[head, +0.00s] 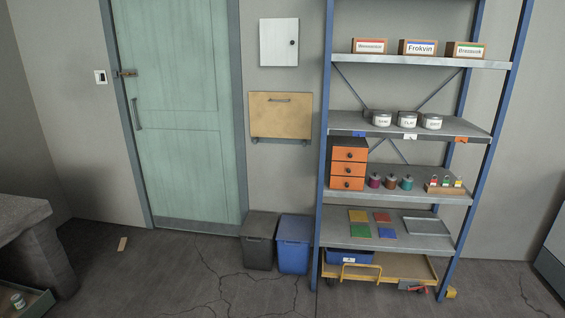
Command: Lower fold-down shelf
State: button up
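The fold-down shelf (280,119) is a tan wooden panel on the grey wall, between the green door and the metal rack. It stands upright, flat against the wall. A dark bar handle (279,100) runs near its top edge. Dark brackets or hinges show along its lower edge. My gripper is not in view.
A black bin (259,241) and a blue bin (293,244) stand on the floor below the panel. A blue-framed rack (404,187) with goods stands close on the right. A white wall cabinet (279,42) hangs above. The cracked floor in front is mostly clear.

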aim_at(288, 115)
jog(key=i+j, duration=0.3)
jog(key=j, duration=0.2)
jog(key=i+j+u, duration=0.1)
jog(key=i+j, duration=0.2)
jog(key=j, duration=0.25)
jog(key=i+j, duration=0.3)
jog(key=j, duration=0.2)
jog(key=i+j, duration=0.3)
jog(key=j, duration=0.15)
jog(key=i+j+u, duration=0.1)
jog(key=i+j, duration=0.25)
jog(key=j, duration=0.15)
